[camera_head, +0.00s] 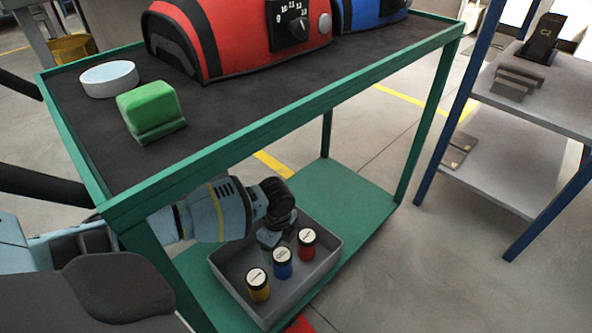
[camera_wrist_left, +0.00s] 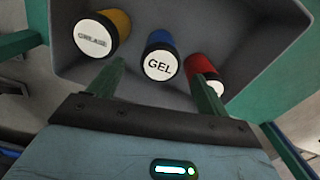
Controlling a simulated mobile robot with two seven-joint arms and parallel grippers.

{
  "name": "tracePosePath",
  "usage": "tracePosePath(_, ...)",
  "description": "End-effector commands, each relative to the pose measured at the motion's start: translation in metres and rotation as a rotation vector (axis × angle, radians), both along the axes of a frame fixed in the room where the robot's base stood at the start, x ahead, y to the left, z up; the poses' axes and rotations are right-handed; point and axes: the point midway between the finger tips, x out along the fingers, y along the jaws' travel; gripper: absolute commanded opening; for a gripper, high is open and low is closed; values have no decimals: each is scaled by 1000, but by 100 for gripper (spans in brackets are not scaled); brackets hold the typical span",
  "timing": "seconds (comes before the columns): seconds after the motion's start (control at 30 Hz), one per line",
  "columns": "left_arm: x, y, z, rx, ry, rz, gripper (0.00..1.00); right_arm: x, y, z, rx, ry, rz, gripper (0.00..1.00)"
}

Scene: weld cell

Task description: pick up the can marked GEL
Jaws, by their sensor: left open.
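The GEL can (camera_wrist_left: 160,58) is blue with a white, black-rimmed lid. In the head view, the blue can (camera_head: 282,270) stands between two others in a grey bin (camera_head: 227,279) on the cart's lower shelf. My left gripper (camera_head: 271,241) reaches under the top shelf over the bin, behind the cans. In the left wrist view, its open green fingers (camera_wrist_left: 158,72) lie on either side of the GEL lid in the picture, with nothing between them gripped. Whether they touch the can, I cannot tell. My right gripper is not in view.
A yellow GREASE can (camera_head: 258,290) and a red can (camera_head: 307,249) flank it closely. The green cart's top shelf (camera_head: 228,112) hangs above my left arm. A grey shelf unit (camera_head: 500,155) stands right.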

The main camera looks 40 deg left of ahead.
Motion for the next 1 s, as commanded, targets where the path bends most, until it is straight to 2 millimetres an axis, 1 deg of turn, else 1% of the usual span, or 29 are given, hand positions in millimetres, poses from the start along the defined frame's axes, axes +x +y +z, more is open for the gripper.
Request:
tracePosePath(0.23,0,0,-2,0,1,0,78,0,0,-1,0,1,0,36)
tracePosePath(0.5,0,-1,-27,-1,2,0,78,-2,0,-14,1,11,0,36)
tracePosePath(0.73,0,-1,-30,0,1,0,78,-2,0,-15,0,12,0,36)
tracePosePath(0.87,0,-2,-41,0,3,0,78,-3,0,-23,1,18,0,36)
tracePosePath(1.0,1,-5,-60,0,3,0,78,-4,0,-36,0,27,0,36)
